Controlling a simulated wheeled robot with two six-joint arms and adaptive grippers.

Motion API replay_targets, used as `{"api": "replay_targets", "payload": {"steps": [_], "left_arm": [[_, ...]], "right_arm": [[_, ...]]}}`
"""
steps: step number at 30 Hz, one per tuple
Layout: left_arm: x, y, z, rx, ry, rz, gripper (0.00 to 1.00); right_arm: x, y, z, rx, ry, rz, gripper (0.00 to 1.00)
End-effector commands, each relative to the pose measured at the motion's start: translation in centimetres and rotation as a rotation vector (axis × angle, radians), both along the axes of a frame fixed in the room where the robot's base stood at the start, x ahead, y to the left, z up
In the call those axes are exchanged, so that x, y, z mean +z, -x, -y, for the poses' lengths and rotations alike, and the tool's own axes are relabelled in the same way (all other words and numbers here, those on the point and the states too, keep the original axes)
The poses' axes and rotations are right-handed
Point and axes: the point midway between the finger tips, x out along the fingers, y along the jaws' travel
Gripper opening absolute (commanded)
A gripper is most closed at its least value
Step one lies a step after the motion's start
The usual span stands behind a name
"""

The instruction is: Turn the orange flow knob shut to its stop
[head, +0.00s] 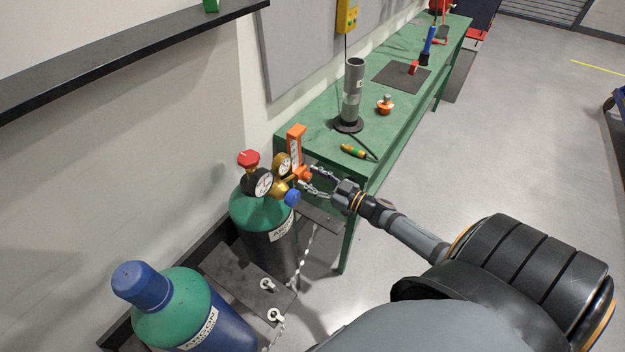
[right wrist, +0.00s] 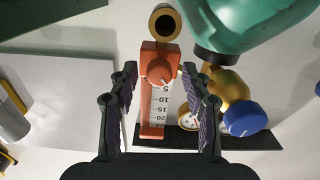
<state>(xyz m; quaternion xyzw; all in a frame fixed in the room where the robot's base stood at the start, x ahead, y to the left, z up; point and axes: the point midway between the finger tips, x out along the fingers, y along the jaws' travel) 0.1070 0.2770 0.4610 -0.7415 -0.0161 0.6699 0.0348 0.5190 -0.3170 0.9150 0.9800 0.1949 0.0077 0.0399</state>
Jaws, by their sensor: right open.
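The orange flow knob (right wrist: 160,72) shows in the right wrist view at the base of an orange flowmeter with a white scale (right wrist: 159,106). In the head view the knob (head: 303,174) sits low on the orange flowmeter (head: 295,143), beside the brass regulator and its gauges. My right gripper (right wrist: 161,80) is open, with one finger on each side of the knob; a gap shows on both sides. In the head view the right gripper (head: 312,181) reaches in from the right at the knob. My left gripper is out of view.
A blue knob (right wrist: 244,118) and brass regulator body (right wrist: 226,84) sit close right of the fingers. The green cylinder with a red valve wheel (head: 249,159) carries the regulator. The green bench (head: 320,113) is behind. A second capped cylinder (head: 175,303) stands at front left.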

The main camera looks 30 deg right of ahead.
Motion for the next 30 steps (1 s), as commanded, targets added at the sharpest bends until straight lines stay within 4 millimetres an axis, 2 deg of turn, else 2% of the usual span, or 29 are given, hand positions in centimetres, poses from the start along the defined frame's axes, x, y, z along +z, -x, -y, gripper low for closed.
{"api": "replay_targets", "payload": {"steps": [7, 15, 18, 30], "left_arm": [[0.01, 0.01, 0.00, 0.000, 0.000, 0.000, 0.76], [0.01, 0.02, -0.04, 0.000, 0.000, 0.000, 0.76], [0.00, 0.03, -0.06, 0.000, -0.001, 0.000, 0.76], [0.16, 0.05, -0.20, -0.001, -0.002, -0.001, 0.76]], "right_arm": [[0.01, -0.07, -0.02, 0.000, -0.001, 0.000, 0.47], [0.00, -0.05, -0.02, 0.000, 0.000, 0.000, 0.10], [0.00, -0.04, -0.03, 0.000, 0.000, 0.000, 0.00], [0.03, -0.04, -0.01, 0.000, -0.080, -0.032, 0.00]]}}
